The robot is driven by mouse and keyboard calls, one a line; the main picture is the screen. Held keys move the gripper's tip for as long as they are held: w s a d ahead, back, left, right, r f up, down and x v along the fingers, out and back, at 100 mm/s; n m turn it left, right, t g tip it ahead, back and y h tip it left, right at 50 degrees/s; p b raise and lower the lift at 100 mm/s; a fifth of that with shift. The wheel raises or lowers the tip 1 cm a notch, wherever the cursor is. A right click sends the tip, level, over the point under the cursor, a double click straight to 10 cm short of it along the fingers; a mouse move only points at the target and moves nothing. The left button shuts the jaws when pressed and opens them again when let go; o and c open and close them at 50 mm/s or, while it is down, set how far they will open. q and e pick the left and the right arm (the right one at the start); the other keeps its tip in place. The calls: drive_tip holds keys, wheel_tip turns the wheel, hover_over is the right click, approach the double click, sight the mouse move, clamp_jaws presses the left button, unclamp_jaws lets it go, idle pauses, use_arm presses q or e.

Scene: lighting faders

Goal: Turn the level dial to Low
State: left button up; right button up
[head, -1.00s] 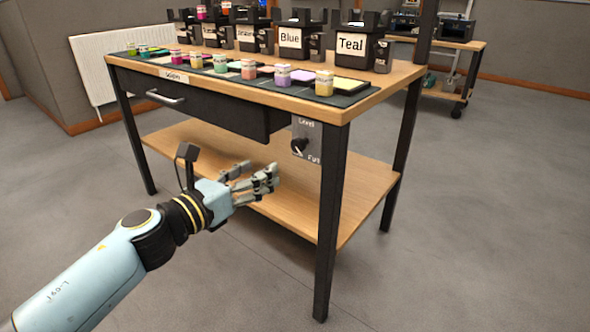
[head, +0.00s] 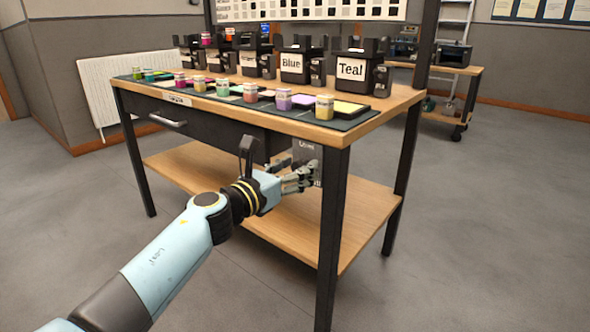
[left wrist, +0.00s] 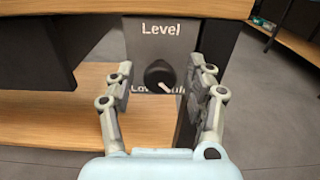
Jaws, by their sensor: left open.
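The level dial (left wrist: 160,75) is a round black knob on a grey plate (left wrist: 165,40) marked "Level" in the left wrist view. Its white pointer is turned to the lower right, towards the partly hidden "Full" mark; "Low" is at the lower left. My left gripper (left wrist: 163,88) is open, with one finger on each side of the dial in this view; I cannot tell whether they touch it. In the head view my left gripper (head: 312,176) is in front of the plate (head: 306,150) and hides the dial. My right gripper is not in view.
The plate hangs under the workbench top (head: 345,134), beside a black drawer (head: 210,127) and close to the front table leg (head: 331,240). A lower wooden shelf (head: 300,230) lies below. Jars and labelled black holders stand on top.

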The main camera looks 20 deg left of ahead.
use_arm(q)
drive_tip(key=shift+c, duration=0.4)
clamp_jaws()
